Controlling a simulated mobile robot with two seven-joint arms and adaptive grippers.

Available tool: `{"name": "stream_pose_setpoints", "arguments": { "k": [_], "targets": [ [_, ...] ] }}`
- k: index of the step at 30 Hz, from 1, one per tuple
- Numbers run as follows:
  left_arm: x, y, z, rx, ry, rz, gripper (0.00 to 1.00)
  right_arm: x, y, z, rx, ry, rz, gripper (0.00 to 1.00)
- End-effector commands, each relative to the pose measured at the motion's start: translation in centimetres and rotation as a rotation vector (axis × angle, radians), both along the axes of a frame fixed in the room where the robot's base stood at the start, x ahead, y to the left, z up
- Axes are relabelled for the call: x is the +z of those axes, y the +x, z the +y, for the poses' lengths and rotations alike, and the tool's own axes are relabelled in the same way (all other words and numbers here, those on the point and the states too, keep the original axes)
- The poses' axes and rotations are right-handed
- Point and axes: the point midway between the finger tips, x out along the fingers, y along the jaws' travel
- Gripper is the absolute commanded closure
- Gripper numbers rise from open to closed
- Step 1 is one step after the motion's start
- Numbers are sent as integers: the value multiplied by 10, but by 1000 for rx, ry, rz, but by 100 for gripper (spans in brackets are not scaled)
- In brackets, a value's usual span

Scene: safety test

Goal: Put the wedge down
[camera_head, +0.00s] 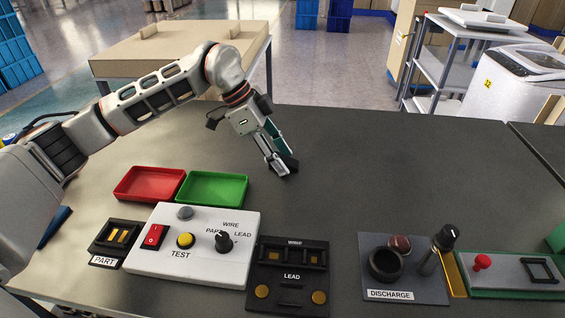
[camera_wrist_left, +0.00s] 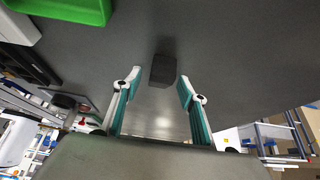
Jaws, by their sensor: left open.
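The wedge (camera_wrist_left: 163,70) is a small dark block on the dark grey tabletop. In the left wrist view it sits just ahead of the gap between the fingertips, with a visible gap to each finger. In the head view a dark piece at the fingertips appears to be the wedge (camera_head: 290,163), partly hidden by the gripper. My left gripper (camera_head: 279,160) points down at the table behind the test box; in the wrist view its two green and white fingers (camera_wrist_left: 158,88) are spread open. My right gripper is not in view.
A red tray (camera_head: 118,195) and a green tray (camera_head: 243,202) stand left of the gripper. The white test box (camera_head: 150,262), the part holder (camera_head: 105,247), the wire-and-lead block (camera_head: 289,296) and the discharge panel (camera_head: 430,290) line the front. The tabletop right of the gripper is clear.

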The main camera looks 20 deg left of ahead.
Motion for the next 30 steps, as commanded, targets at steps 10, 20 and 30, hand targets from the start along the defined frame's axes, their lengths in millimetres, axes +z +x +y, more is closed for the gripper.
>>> {"name": "stream_pose_setpoints", "arguments": {
  "k": [10,20,30],
  "targets": [
    [2,0,0,-1,1,-3,100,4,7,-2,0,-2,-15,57],
    [4,0,0,-1,1,-4,100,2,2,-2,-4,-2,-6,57],
    [70,1,0,0,1,-17,100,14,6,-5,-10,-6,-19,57]
  ]
}}
